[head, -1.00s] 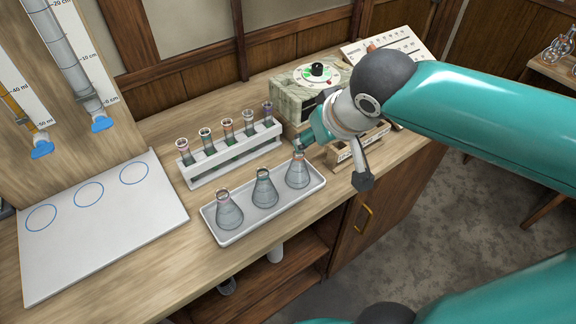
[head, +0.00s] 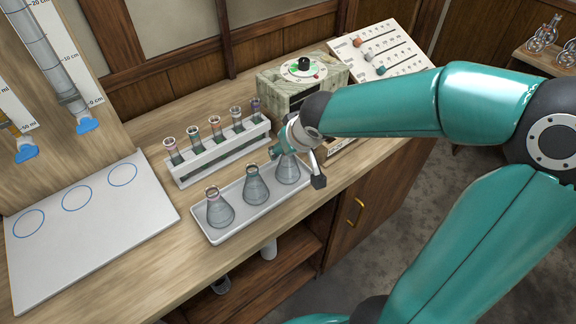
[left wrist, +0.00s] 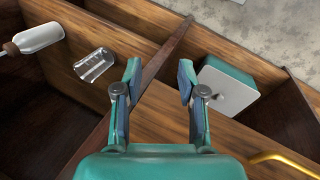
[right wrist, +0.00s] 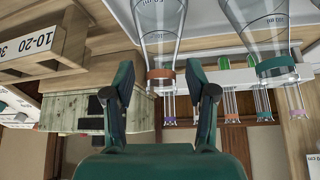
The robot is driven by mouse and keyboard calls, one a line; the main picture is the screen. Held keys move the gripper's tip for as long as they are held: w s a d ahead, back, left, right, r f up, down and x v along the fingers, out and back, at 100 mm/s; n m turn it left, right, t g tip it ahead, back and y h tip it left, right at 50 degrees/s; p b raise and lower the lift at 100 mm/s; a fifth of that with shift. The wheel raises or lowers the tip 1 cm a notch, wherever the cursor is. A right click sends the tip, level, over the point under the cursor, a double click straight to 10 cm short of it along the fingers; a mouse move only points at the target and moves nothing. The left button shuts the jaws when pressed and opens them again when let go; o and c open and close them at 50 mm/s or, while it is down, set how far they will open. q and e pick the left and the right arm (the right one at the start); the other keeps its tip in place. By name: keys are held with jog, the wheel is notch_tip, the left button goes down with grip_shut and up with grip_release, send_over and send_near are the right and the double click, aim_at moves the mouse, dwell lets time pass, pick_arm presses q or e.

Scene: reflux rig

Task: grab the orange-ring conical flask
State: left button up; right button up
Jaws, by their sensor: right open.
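The orange-ring conical flask (right wrist: 160,55) appears upside down in the right wrist view, its orange neck band between and just beyond my right fingertips (right wrist: 160,80). In the head view it is the rightmost flask (head: 288,172) in the white tray (head: 237,238), its neck mostly hidden by my right gripper (head: 297,166). That gripper is open; I cannot tell whether it touches the flask. A teal-ring flask (head: 256,188) stands in the middle, a pinkish-ring flask (head: 220,212) at left. My left gripper (left wrist: 160,68) is open and empty in the left wrist view.
A white rack (head: 222,160) of several test tubes stands behind the tray. A box with a dial (head: 302,88) stands beyond my right gripper. A white board with circles (head: 95,240) lies at left. The left wrist view shows shelves with a bottle (left wrist: 38,38).

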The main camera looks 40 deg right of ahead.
jog(key=shift+x, duration=0.95)
jog(key=shift+c, duration=0.3)
grip_shut()
jog(key=shift+r, duration=0.2)
